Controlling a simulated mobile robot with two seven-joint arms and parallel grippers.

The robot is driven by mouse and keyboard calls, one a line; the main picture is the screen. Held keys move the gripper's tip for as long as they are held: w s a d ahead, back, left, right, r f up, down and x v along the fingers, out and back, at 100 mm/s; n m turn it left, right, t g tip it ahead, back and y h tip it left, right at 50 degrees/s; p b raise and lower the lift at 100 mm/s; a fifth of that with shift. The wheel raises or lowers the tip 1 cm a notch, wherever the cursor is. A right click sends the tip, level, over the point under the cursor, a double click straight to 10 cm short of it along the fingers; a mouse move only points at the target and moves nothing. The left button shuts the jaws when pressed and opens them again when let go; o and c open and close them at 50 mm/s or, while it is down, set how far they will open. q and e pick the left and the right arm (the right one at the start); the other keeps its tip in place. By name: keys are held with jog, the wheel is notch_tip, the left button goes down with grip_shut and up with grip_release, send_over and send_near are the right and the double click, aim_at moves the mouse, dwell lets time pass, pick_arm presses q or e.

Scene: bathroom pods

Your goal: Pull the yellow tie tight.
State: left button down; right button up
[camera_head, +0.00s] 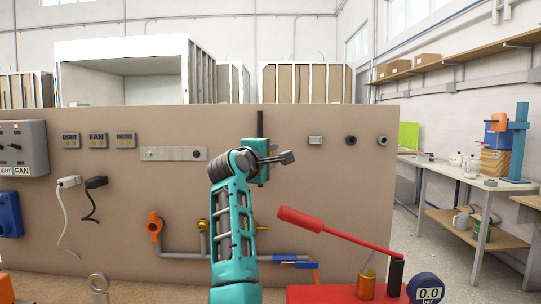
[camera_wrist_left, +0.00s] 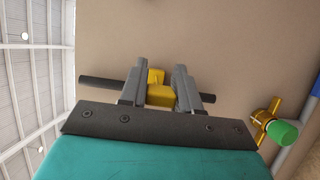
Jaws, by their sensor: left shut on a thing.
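In the left wrist view the yellow tie (camera_wrist_left: 160,96) sits between my two grey fingers, at a dark bar that runs across behind them. My left gripper (camera_wrist_left: 158,84) is shut on the tie. In the head view my left gripper (camera_head: 262,166) is in front of the tan panel, below the dark upright bar (camera_head: 260,124). There the gripper and wrist hide the tie. I cannot tell how tight the tie is. My right gripper is not in view.
The tan panel (camera_head: 350,200) carries switches, plugs and grey pipes. A brass valve with a green end (camera_wrist_left: 280,131) is beside the gripper in the wrist view. A red-handled pump (camera_head: 330,230) with a gauge (camera_head: 426,289) stands at front right. A workbench (camera_head: 470,180) is farther right.

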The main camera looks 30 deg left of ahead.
pick_arm(q)
jog(key=c, duration=1.2)
grip_release()
jog(key=shift+f, duration=0.2)
jog(key=shift+c, duration=0.2)
jog(key=o, duration=0.4)
jog(key=shift+r, duration=0.15)
jog(key=shift+c, duration=0.2)
jog(key=shift+s+d, duration=0.1)
jog(key=shift+s, duration=0.1)
jog(key=s+d+b, duration=0.1)
jog(key=s+d, duration=0.1)
jog(key=s, duration=1)
jog(key=shift+s, duration=0.25)
